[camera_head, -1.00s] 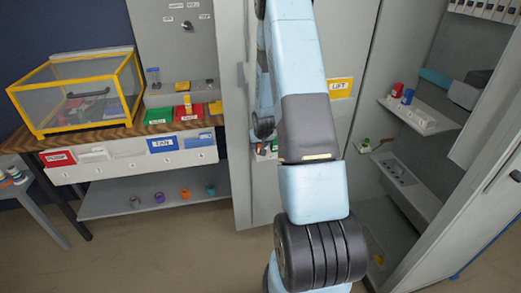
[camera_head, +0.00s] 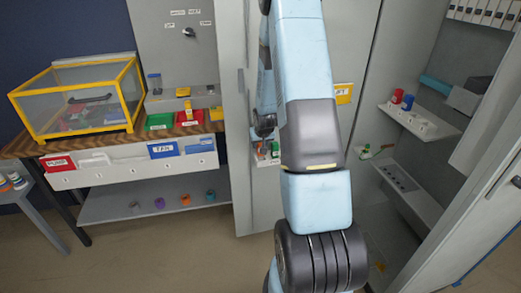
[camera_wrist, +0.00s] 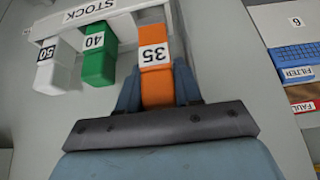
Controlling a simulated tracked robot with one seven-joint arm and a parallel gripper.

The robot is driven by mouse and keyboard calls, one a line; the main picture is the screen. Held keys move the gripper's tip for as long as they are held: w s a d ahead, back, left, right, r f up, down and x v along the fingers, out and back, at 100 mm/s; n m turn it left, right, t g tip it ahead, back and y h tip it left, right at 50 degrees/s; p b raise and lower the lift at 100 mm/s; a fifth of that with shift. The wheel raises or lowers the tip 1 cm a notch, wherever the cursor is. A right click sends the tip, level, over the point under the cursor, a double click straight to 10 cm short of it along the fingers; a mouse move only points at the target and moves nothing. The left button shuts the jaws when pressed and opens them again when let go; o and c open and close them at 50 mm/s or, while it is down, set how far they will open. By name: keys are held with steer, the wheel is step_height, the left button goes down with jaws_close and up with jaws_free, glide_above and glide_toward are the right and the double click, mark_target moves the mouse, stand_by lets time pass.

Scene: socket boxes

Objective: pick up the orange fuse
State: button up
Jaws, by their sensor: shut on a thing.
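The orange fuse (camera_wrist: 154,50) bears a white label "35" and shows in the wrist view at upper centre. My gripper (camera_wrist: 158,84) is shut on its lower part, with one blue-grey finger on each side. The fuse's top end is close to the white STOCK holder (camera_wrist: 118,12); I cannot tell whether it still touches it. A green fuse (camera_wrist: 97,62) labelled "40" and a white fuse (camera_wrist: 51,70) labelled "50" hang at the holder to its left.
In the wrist view, a blue FILTER box (camera_wrist: 294,60) and a red FAULT box (camera_wrist: 304,106) stand at the right. In the head view, a yellow-framed clear case (camera_head: 80,100) sits on the left bench, and an open cabinet with shelves (camera_head: 420,122) is at the right.

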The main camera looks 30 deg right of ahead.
steer(key=s+a+r, duration=0.7)
steer(key=s+r, duration=0.2)
steer(key=s, duration=0.2)
steer(key=shift+s+a, duration=0.2)
